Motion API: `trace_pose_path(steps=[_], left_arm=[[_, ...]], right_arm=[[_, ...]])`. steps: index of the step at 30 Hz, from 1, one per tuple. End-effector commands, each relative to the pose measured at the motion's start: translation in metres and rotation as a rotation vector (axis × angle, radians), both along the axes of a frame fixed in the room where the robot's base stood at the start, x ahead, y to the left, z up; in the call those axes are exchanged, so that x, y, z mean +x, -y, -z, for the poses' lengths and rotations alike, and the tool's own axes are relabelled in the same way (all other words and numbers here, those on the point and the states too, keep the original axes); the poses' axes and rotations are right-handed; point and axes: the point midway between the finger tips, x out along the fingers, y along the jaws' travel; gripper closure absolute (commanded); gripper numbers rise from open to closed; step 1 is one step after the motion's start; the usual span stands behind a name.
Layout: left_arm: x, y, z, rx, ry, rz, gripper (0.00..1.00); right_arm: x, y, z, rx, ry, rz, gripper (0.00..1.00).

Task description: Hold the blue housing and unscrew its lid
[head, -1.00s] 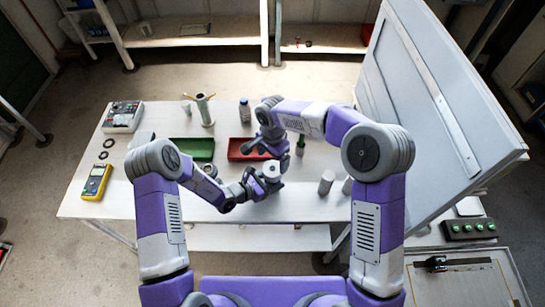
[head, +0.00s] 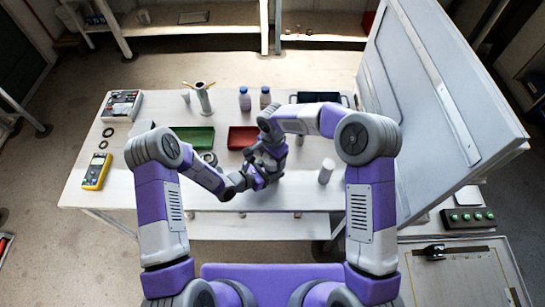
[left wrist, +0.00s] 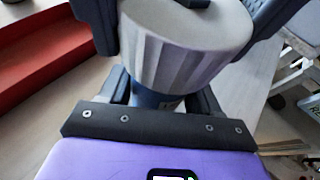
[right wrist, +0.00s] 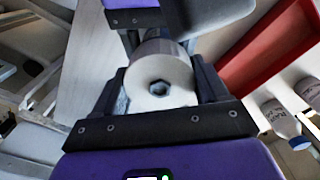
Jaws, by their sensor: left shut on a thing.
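The blue housing (left wrist: 158,98) shows as a short blue band below its pale ridged lid (left wrist: 180,50) in the left wrist view. My left gripper (left wrist: 160,100) is shut on the housing from below the lid. In the right wrist view I look down on the lid (right wrist: 160,80), a grey-white round cap with a hexagonal recess. My right gripper (right wrist: 163,90) has one finger on each side of the lid; whether both touch it I cannot tell. In the head view my left gripper (head: 256,180) and my right gripper (head: 268,160) meet and hide the housing.
A red tray (head: 238,139) and a green tray (head: 194,140) lie behind the grippers. Bottles (head: 244,99) and a black tray (head: 300,98) stand at the back. A pale cylinder (head: 326,171) stands to the right, a yellow multimeter (head: 96,171) far left. A large grey panel (head: 440,90) rises at right.

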Motion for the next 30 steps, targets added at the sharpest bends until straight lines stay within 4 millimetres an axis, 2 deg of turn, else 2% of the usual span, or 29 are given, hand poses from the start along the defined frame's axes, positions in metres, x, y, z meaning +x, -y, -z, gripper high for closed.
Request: trace_pose_path(steps=[1, 6, 11, 21, 25, 30], left_arm=[[0.0002, -0.0001, -0.0001, 0.000, 0.000, 0.000, 1.00], [0.0002, -0.0001, -0.0001, 0.000, 0.000, 0.000, 1.00], [0.0002, -0.0001, -0.0001, 0.000, 0.000, 0.000, 1.00], [0.0002, -0.0001, -0.0001, 0.000, 0.000, -0.001, 1.00], [0.0003, -0.0001, -0.0001, 0.000, 0.000, -0.001, 1.00], [0.0002, -0.0001, -0.0001, 0.000, 0.000, -0.001, 1.00]], right_arm=[[0.0000, 0.0001, -0.0001, 0.000, 0.000, 0.000, 0.36], [0.0000, 0.0001, -0.0003, 0.000, 0.000, 0.000, 0.62], [0.0001, 0.0001, -0.0004, 0.000, 0.000, -0.054, 0.63], [0.0004, 0.0001, -0.0010, -0.001, 0.001, -0.516, 0.63], [0.0004, 0.0001, -0.0010, -0.001, 0.001, -0.583, 0.63], [0.0005, 0.0002, -0.0011, -0.001, 0.001, -0.587, 0.63]])
